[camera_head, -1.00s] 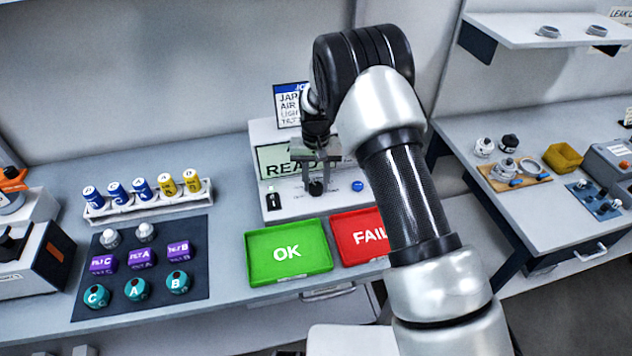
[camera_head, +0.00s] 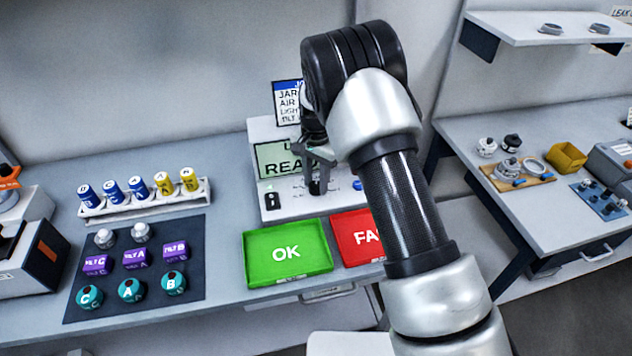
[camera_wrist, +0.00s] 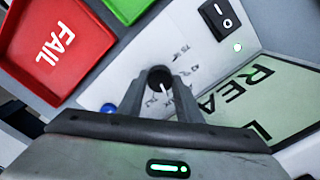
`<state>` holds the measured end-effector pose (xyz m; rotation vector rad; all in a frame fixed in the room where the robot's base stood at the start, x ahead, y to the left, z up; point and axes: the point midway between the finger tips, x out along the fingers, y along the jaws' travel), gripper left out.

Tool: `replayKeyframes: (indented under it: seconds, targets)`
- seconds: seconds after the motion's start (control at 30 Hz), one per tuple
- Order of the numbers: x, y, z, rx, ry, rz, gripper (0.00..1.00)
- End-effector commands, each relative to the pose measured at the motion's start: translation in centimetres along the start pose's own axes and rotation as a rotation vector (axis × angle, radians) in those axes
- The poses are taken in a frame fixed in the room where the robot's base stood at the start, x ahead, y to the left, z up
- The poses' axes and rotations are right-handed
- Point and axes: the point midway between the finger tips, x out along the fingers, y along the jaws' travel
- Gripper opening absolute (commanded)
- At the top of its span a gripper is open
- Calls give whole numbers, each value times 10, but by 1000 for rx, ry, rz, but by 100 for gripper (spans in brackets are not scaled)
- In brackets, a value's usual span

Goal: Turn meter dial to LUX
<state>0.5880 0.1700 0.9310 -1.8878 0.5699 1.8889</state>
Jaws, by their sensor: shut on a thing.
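The meter (camera_head: 270,208) is a pale box with a green display (camera_head: 276,160) reading "REA…", partly covered by my arm; the first letter of a line above it looks like "L". Its black dial (camera_wrist: 160,78) sits between my gripper's fingers in the wrist view, and it also shows in the head view (camera_head: 317,187). My gripper (camera_wrist: 161,84) is shut on the dial. A white pointer line on the dial slants to the lower right in the wrist view. The small printed labels around it are partly hidden, so I cannot read the setting for certain.
A black rocker switch (camera_wrist: 221,18) and a blue button (camera_wrist: 108,108) flank the dial. A green OK tray (camera_head: 288,252) and a red FAIL tray (camera_head: 350,226) lie in front. A dark mat (camera_head: 190,290) with sensors and a rack (camera_head: 147,207) of cylinders stand left.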

Motion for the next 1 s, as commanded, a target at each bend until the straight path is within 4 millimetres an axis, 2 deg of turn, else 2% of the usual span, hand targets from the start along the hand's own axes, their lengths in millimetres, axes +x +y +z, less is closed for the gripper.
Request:
replayKeyframes:
  seconds: [0.6,0.63,0.73,1.0]
  targets:
    - [-1,0,0,51,1,-2,9]
    - [-1,0,0,51,1,-2,33]
    - [-1,0,0,51,1,-1,50]
    - [0,0,0,51,0,-1,50]
